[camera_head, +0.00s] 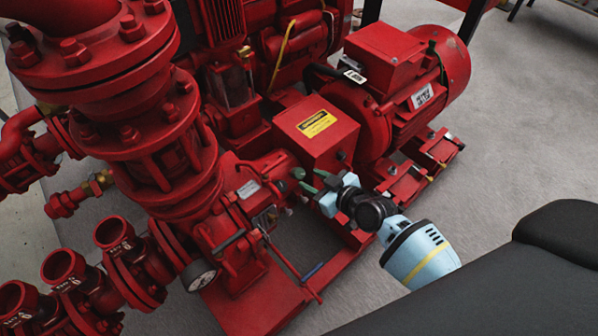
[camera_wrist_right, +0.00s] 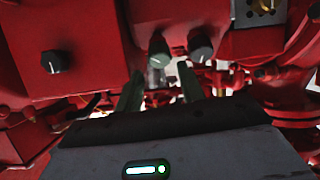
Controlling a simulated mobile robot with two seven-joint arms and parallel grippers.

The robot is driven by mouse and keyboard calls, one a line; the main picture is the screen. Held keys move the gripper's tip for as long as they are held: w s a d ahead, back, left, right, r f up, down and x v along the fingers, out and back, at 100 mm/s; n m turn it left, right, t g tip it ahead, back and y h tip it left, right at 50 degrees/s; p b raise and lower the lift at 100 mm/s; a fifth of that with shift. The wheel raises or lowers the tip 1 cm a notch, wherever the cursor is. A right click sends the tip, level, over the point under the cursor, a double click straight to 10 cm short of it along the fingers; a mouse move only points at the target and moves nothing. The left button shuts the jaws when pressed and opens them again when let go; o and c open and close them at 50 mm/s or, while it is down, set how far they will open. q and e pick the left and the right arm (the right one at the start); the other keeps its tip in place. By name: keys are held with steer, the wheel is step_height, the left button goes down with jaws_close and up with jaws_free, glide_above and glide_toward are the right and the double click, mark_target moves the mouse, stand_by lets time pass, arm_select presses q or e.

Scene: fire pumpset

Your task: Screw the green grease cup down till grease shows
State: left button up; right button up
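The green grease cup (camera_head: 297,173) sits on the red pump's bearing housing, just left of my right gripper's fingertips in the head view. In the right wrist view the green cup (camera_wrist_right: 159,50) is a ribbed knob beyond the fingers, roughly centred between their tips. My right gripper (camera_head: 311,181) has green fingers. They stand apart with a gap between them, also in the right wrist view (camera_wrist_right: 160,72). Contact with the cup does not show. No grease can be made out. My left gripper is not in view.
A red box with a yellow label (camera_head: 318,123), the motor (camera_head: 405,85) and a gauge (camera_head: 198,275) are nearby.

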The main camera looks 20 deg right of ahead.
mark_target(301, 174)
steer(key=b+x, duration=0.1)
steer(key=x, duration=0.4)
steer(key=shift+f+b, duration=0.15)
steer(key=shift+b, duration=0.15)
steer(key=shift+w+a+f, duration=0.1)
steer(key=shift+w+a, duration=0.05)
steer(key=shift+w, duration=0.3)
steer(key=c, duration=0.7)
